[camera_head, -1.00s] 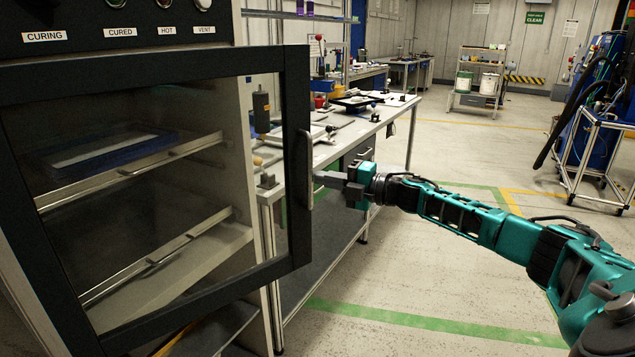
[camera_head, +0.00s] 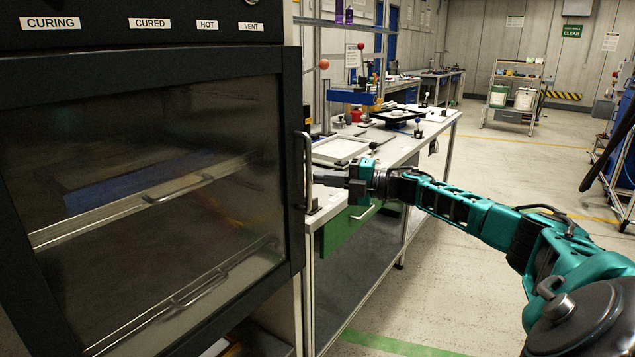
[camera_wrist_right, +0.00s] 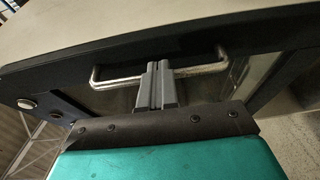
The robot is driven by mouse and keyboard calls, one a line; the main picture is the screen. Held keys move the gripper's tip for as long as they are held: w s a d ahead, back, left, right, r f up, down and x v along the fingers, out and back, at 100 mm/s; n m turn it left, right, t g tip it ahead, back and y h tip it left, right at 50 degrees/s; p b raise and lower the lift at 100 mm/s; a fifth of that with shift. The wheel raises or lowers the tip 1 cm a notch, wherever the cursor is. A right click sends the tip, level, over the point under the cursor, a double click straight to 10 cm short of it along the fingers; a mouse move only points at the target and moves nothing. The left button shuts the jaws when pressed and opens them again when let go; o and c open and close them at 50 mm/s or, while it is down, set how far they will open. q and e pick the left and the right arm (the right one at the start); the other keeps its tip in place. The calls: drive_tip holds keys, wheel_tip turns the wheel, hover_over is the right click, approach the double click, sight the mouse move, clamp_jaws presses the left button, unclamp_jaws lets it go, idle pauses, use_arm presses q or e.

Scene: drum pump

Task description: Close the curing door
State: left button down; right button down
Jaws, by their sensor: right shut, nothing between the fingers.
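The curing door (camera_head: 292,110) is a dark-framed glass door on the cabinet at the left of the head view. It now lies close to flush with the cabinet front; I cannot tell whether a thin gap is left. Its bar handle (camera_head: 304,170) is upright on the door's right edge and also shows in the right wrist view (camera_wrist_right: 104,82). My right gripper (camera_head: 318,178) is shut, with its fingertips at the handle. In the wrist view the shut fingers (camera_wrist_right: 155,70) cross the handle bar with nothing between them. My left gripper is out of view.
Behind the glass are shelf racks (camera_head: 150,200) and a dim blue tray (camera_head: 130,190). A workbench (camera_head: 410,145) with tools stands right of the cabinet, close to my right arm. Open floor (camera_head: 500,180) lies to the right.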

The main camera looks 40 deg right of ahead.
drive_tip(key=shift+w+a, duration=0.15)
drive_tip(key=shift+w, duration=0.65)
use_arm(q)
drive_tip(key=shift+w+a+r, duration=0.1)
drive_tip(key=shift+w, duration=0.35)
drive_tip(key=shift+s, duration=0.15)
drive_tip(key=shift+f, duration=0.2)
use_arm(e)
drive_tip(key=shift+s, duration=0.15)
